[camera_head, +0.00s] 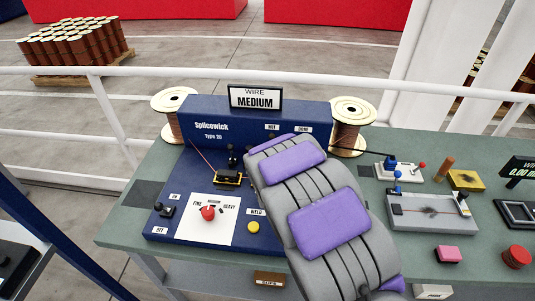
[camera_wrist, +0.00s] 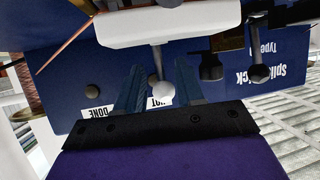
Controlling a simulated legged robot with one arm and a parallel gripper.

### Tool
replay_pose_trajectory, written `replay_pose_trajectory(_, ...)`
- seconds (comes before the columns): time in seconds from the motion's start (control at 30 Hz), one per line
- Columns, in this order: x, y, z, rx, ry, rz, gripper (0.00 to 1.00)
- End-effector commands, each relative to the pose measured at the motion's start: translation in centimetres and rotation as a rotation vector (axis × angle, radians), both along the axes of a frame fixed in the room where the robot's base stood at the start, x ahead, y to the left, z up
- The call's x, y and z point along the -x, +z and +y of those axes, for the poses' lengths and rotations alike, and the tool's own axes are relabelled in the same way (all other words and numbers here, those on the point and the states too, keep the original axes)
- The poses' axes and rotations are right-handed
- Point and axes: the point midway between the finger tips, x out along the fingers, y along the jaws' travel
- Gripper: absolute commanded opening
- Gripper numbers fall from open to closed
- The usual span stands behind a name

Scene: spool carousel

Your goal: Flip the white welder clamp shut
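The white welder clamp (camera_wrist: 165,24) shows at the top of the wrist view, which sees the scene upside down. A thin light lever (camera_wrist: 157,60) runs from it to a pale ball knob (camera_wrist: 163,92). My gripper (camera_wrist: 158,82) has its two dark blue fingers apart, with the knob between them in the picture. There is a gap beside the knob, and I cannot tell whether a finger touches it. In the head view my grey and purple arm hides the gripper and the white clamp. The blue Splicewick machine (camera_head: 185,190) stands at the arm's left.
Black knobs stand beside the clamp (camera_wrist: 210,68). A brass block (camera_head: 228,177), red knob (camera_head: 208,213) and yellow button (camera_head: 253,227) are on the machine. Wire spools (camera_head: 349,126) flank its back panel. A grey fixture (camera_head: 425,220) sits to the right on the green table.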

Motion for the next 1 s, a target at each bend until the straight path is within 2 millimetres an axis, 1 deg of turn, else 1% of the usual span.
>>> replay_pose_trajectory(0.03, 0.9, 0.8, 0.0, 0.0, 0.002, -0.003, 0.37)
replay_pose_trajectory(0.53, 9.8, 4.7, -1.3, 0.0, 0.002, 0.001, 0.37)
replay_pose_trajectory(0.6, 9.8, 4.3, -1.3, -0.001, 0.002, -0.004, 0.37)
replay_pose_trajectory(1.0, 11.4, 5.0, -1.6, 0.0, 0.001, -0.001, 0.37)
